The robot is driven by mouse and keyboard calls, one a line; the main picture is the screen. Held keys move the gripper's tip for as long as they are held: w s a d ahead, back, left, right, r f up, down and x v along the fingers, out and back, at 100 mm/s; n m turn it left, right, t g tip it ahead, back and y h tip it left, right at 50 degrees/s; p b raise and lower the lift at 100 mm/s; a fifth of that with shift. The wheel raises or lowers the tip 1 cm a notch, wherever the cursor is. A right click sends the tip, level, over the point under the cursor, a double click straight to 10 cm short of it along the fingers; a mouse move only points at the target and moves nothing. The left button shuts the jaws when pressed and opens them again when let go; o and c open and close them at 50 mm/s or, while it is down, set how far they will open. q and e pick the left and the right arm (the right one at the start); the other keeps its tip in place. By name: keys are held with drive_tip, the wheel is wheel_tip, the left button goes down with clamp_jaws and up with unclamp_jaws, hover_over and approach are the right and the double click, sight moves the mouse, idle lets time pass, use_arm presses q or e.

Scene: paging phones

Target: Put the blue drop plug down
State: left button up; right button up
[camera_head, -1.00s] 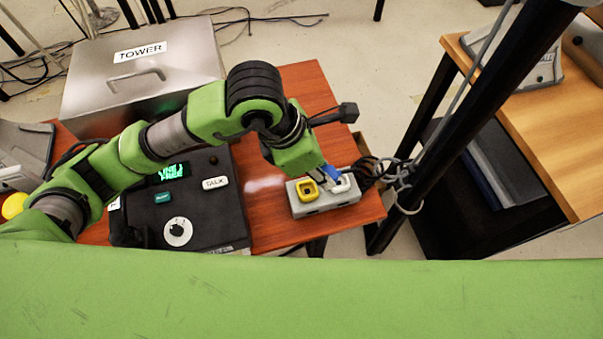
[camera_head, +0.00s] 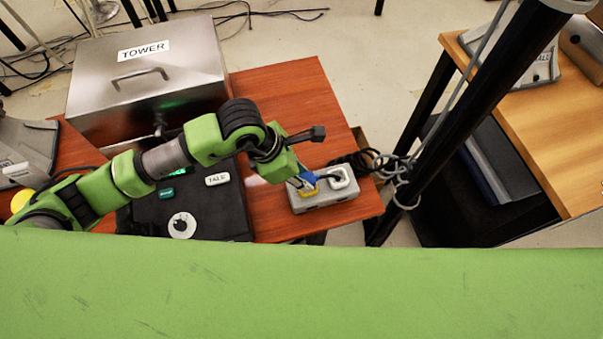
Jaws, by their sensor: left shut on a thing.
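The blue drop plug (camera_head: 311,179) is at the fingertips of my left gripper (camera_head: 302,183), which is shut on it. My left arm reaches in from the left. The plug is at the yellow socket (camera_head: 308,195) of a small grey box (camera_head: 345,195), partly covering it. I cannot tell whether it touches the socket or hovers just above it. A white, ring-shaped socket (camera_head: 345,172) is on the right of the same box, with a dark cable beside it. My right gripper is not in view.
The grey box stands near the right end of the red-brown table (camera_head: 290,90). A black panel (camera_head: 218,210) with a TALK label lies left of it, and a metal TOWER box (camera_head: 150,75) behind. A black post (camera_head: 470,110) with coiled cables rises at the right.

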use_arm(q)
drive_tip(key=shift+f+b, duration=0.3)
drive_tip(key=o, duration=1.1)
drive_tip(key=shift+r, duration=0.1)
drive_tip(key=shift+r+p, duration=0.25)
drive_tip(key=shift+p, duration=0.15)
drive_tip(key=shift+a+r, duration=0.15)
drive_tip(key=shift+r, duration=0.2)
drive_tip(key=b+v, duration=0.2)
drive_tip(key=v, duration=0.9)
